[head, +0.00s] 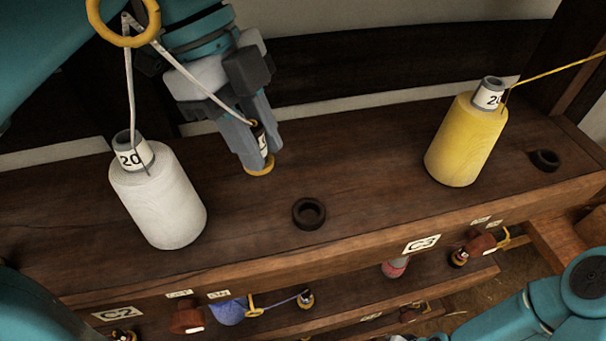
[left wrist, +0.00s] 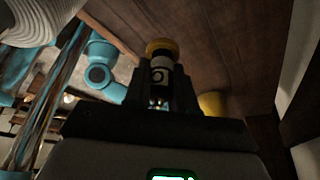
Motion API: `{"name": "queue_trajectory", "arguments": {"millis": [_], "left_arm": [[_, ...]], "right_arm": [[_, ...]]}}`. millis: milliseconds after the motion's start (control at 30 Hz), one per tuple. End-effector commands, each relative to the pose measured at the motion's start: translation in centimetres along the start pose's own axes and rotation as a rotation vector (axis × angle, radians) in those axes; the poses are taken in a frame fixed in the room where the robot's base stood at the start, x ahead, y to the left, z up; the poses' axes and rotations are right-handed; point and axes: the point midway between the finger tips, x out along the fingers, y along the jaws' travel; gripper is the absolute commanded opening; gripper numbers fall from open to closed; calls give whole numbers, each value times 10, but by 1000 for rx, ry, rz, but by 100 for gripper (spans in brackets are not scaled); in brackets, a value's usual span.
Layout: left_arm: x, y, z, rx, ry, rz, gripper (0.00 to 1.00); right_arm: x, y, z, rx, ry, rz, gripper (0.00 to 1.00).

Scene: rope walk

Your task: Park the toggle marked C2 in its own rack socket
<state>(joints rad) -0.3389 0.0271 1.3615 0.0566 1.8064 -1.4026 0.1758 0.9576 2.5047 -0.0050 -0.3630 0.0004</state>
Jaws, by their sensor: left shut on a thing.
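My left gripper (head: 257,158) is shut on a small dark toggle (head: 262,141) with a white label and a yellow end. It holds the toggle pointing down over the top shelf, behind and left of a black ring socket (head: 309,229). The toggle also shows in the left wrist view (left wrist: 157,75), its label only partly readable. A white thread runs from the toggle up through a yellow ring (head: 99,31) and down to a white spool (head: 160,205). A C2 plate (head: 117,313) is on the shelf's front edge at lower left. My right gripper is out of view.
A yellow spool (head: 465,140) and another black ring (head: 545,160) stand at the right of the top shelf (head: 370,160). A C3 plate (head: 421,244) is on the front edge. Below are a blue spool (head: 228,313) and a red one (head: 396,268).

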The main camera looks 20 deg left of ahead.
Motion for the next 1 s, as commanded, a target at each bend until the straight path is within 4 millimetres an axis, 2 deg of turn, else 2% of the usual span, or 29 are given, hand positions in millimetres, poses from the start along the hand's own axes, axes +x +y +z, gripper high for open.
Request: {"name": "queue_trajectory", "arguments": {"millis": [33, 100, 200, 300, 600, 1000], "left_arm": [[5, 1, -17, 10, -1, 4, 0], [13, 0, -35, 10, -2, 4, 0], [21, 0, -54, 7, -2, 3, 0], [25, -1, -63, 4, -1, 1, 0], [57, 0, -50, -1, -1, 1, 0], [62, 0, -44, 0, 0, 0, 0]], "right_arm": [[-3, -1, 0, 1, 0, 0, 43], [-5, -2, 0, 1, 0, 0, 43], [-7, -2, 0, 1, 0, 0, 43], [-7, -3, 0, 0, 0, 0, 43], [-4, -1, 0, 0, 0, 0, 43], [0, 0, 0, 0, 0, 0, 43]]}}
